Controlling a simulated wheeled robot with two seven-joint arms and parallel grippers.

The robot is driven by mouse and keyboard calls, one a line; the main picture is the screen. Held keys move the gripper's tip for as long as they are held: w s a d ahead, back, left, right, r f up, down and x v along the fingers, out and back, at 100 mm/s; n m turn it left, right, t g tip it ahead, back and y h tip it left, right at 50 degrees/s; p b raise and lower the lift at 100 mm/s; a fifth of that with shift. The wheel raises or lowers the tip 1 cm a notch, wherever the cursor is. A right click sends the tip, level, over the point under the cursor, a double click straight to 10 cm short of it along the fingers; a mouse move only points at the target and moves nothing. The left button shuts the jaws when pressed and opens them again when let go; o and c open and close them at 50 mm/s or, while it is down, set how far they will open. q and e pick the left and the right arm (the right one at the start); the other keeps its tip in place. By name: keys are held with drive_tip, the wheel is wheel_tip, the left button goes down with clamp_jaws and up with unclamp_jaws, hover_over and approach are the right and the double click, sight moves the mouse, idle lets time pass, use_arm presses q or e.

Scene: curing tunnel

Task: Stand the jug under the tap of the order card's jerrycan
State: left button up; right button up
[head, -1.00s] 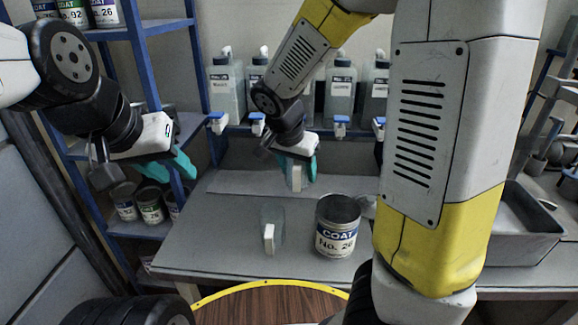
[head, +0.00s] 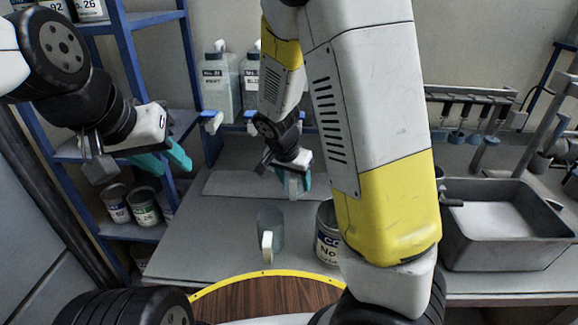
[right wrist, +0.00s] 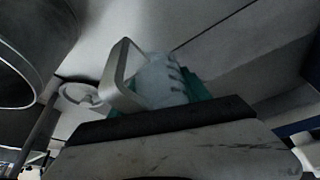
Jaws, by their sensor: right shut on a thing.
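My right gripper (head: 292,180) is shut on a clear jug with a pale handle (head: 293,187), over the pale board below the jerrycans. I cannot tell whether this jug touches the board. The held jug (right wrist: 160,80) also shows tilted in the right wrist view. A similar clear jug (head: 270,228) stands on the bench nearer me. Two jerrycans, one at left (head: 220,88) and one beside it (head: 249,80), show with blue-handled taps (head: 213,122); my right arm hides others. Their labels are too small to read surely. My left gripper (head: 165,160) is open and empty by the shelf. No order card is visible.
A blue shelf (head: 135,70) with several cans (head: 145,205) is at left. The bench's left front is clear.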

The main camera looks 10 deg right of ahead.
drive_tip(key=w+f, duration=0.1)
drive_tip(key=w, duration=0.1)
drive_tip(key=w+d+f, duration=0.1)
drive_tip(key=w+f, duration=0.1)
drive_tip(key=w, duration=0.1)
drive_tip(key=w+f, duration=0.1)
drive_tip(key=w, duration=0.2)
drive_tip(key=shift+d+f, duration=0.2)
drive_tip(key=shift+d, duration=0.2)
drive_tip(key=shift+w+d+f, duration=0.2)
drive_tip(key=shift+w+f, duration=0.75)
drive_tip(key=shift+w, duration=0.3)
drive_tip(key=shift+f, duration=0.15)
drive_tip(key=o, duration=1.4)
